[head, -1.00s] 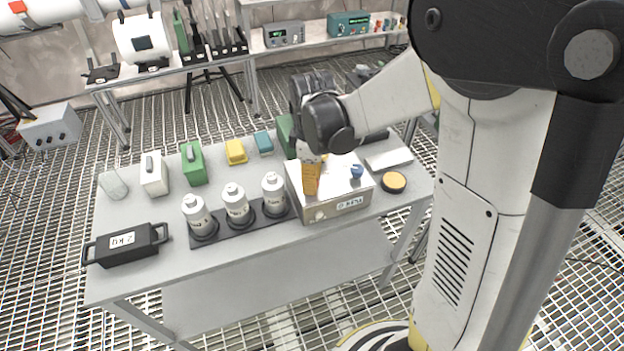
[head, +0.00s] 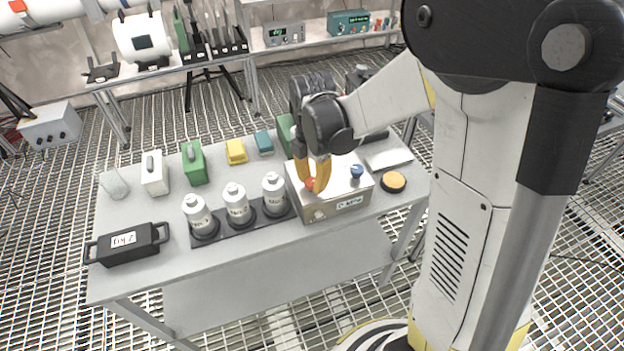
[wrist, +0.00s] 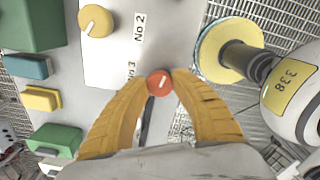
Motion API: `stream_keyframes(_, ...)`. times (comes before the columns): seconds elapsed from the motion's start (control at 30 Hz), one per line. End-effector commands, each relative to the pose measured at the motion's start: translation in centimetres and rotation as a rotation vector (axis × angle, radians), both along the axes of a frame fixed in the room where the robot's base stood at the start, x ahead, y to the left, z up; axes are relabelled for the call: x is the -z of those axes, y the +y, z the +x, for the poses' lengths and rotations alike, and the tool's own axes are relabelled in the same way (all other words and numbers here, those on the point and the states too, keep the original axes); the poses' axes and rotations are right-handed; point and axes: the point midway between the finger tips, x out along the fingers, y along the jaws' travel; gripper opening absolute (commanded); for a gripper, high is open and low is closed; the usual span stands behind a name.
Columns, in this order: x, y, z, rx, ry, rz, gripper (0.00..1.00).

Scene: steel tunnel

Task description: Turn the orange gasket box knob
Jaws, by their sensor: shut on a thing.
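The metal box (head: 330,207) sits near the right end of the table. An orange-red knob (head: 310,184) stands on its top; it also shows in the wrist view (wrist: 160,82), with a slanted pale mark on its face. My gripper (head: 312,187) points down from above with its orange fingers. In the wrist view my gripper's tips (wrist: 160,80) touch the knob from both sides, shut on it. An ochre knob (wrist: 95,20) shows at the upper left of the wrist view, beside a "No.2" label.
Several white bottles (head: 236,200) stand in a dark rack close left of the box. A black handled case (head: 127,243) is at the table's left end. Green and yellow blocks (head: 236,151) line the back. A dark round piece with an orange top (head: 394,181) lies right.

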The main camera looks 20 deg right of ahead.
Motion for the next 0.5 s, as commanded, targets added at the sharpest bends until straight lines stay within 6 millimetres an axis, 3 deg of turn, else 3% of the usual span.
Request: stream_keyframes(0.5, 0.03, -0.03, 0.0, -0.2, 0.001, -0.001, 0.0)
